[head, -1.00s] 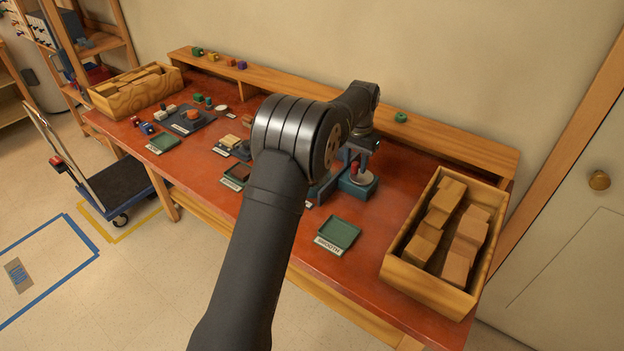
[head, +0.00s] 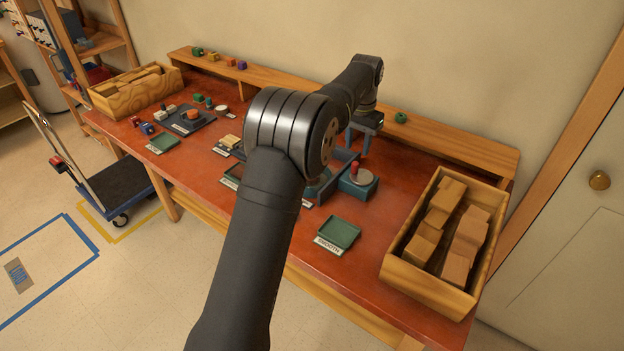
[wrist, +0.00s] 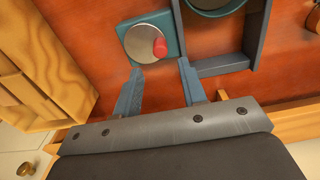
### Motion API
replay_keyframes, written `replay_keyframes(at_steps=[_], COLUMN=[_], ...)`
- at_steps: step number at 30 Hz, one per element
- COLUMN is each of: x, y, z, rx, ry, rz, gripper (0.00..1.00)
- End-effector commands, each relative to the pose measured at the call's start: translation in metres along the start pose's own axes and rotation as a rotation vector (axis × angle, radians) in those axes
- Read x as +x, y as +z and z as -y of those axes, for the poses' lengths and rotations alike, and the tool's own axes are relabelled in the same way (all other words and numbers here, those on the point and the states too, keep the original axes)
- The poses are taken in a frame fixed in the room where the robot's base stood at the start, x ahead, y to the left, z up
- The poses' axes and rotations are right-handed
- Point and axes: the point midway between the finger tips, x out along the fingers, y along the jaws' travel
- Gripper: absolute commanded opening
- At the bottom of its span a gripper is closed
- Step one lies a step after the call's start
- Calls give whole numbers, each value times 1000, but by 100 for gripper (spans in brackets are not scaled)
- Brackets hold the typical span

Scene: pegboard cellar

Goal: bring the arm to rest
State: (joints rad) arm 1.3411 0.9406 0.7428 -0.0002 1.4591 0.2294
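My gripper (head: 358,140) hangs above the back part of the red workbench (head: 285,228), partly behind my own arm in the head view. In the wrist view my gripper (wrist: 160,68) has its two blue-grey fingers apart with nothing held between them. A teal block with a round metal plate (wrist: 148,45) and a red knob (wrist: 160,48) lies beyond the fingertips.
A wooden crate of blocks (head: 394,270) stands at the bench's right end, another (head: 115,108) at the left. A green tray (head: 338,234) lies near the front edge. A raised wooden shelf (head: 440,146) runs along the back and carries a green piece (head: 401,118).

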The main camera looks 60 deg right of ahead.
Motion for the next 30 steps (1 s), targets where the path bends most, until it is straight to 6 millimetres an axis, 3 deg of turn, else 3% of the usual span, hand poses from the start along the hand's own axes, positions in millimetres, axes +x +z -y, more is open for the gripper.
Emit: replay_keyframes(at_steps=[11, 24, 30], x=[1, 57, 68], y=[0, 0, 0], z=[0, 0, 0], rx=[0, 0, 0], ry=[0, 0, 0], rz=[0, 1, -1], gripper=[38, 38, 38])
